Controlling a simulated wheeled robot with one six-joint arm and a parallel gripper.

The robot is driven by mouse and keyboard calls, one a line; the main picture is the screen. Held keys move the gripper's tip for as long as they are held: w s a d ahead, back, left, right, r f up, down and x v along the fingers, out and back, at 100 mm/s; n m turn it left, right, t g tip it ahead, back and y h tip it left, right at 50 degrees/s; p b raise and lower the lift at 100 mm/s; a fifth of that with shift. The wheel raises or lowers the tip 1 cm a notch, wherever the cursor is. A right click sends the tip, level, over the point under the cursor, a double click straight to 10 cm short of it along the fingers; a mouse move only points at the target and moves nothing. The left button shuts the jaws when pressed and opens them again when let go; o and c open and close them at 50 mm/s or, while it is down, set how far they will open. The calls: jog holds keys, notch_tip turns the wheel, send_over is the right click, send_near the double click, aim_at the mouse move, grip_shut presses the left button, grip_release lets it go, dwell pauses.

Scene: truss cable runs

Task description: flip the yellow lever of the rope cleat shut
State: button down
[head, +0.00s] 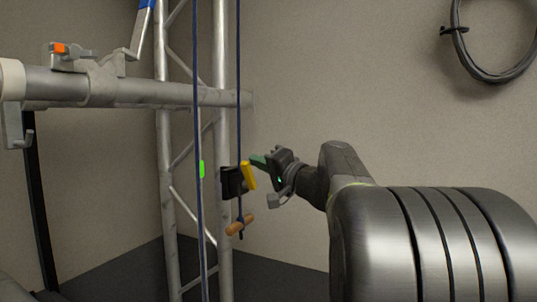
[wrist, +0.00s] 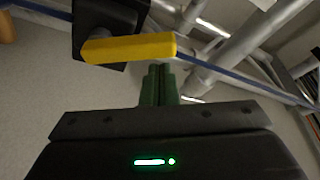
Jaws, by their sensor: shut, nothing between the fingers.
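The rope cleat is a black block (head: 232,183) on the truss upright, with a yellow lever (head: 248,175) at its right side. In the wrist view the yellow lever (wrist: 130,48) lies across the picture, in front of the black cleat body (wrist: 106,18). A blue rope (head: 239,110) runs down to the cleat, and a wooden toggle (head: 240,225) hangs below it. My gripper (head: 257,160) is just right of the lever, its green fingers shut and empty. In the wrist view the fingertips (wrist: 161,68) are close by the lever's right end; I cannot tell whether they touch.
A second blue rope (head: 198,120) with a green marker (head: 201,169) hangs left of the cleat. A horizontal pipe (head: 140,93) carries a clamp with an orange part (head: 59,48). A cable coil (head: 490,70) hangs on the wall at upper right.

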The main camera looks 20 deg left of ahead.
jog(key=shift+s+a+f, duration=0.1)
jog(key=shift+s+f, duration=0.25)
